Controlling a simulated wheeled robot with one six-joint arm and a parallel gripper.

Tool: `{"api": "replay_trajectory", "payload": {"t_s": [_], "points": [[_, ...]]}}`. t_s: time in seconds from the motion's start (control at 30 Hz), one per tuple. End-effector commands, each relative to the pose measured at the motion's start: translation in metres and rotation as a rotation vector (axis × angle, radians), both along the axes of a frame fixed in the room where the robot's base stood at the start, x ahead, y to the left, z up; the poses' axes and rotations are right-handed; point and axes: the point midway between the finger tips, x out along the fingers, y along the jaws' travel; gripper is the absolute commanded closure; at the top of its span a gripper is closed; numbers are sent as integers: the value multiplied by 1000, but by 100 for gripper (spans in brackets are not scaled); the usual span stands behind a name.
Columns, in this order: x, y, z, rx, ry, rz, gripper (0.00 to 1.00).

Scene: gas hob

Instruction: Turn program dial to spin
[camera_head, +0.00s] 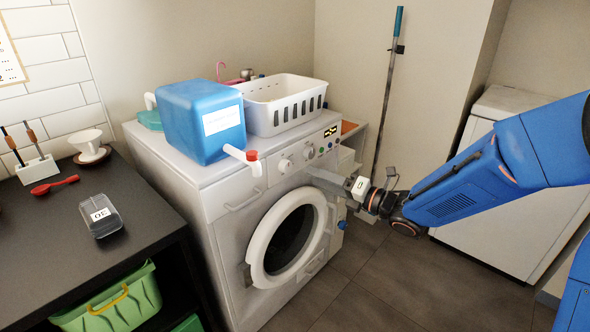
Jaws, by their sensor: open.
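The white washing machine (222,205) stands in the middle with its round door shut. Its front panel carries two round dials, a left dial (285,166) and a right dial (308,154); I cannot read their marks or tell which one is the program dial. My gripper (314,174) reaches in from the right, its fingers pointing left at the panel just below the right dial. It is open, and nothing shows between the fingers. Whether a fingertip touches the panel or a dial cannot be told.
A blue jug (200,115) with a red-capped spout (244,157) overhangs the panel near the left dial. A dark counter (60,230) is at left, a white cabinet (480,210) at right.

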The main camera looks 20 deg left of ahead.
Motion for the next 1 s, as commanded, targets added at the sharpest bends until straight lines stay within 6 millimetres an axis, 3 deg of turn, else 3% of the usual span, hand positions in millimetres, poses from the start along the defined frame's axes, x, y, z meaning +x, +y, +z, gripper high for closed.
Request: {"api": "replay_trajectory", "payload": {"t_s": [0.3,0.5,0.93,0.97,1.0], "points": [[15,54,0,0,-1,1,50],[21,76,0,-1,0,-1,50],[24,84,0,0,0,-1,50],[24,84,0,0,0,-1,52],[24,84,0,0,0,-1,62]]}}
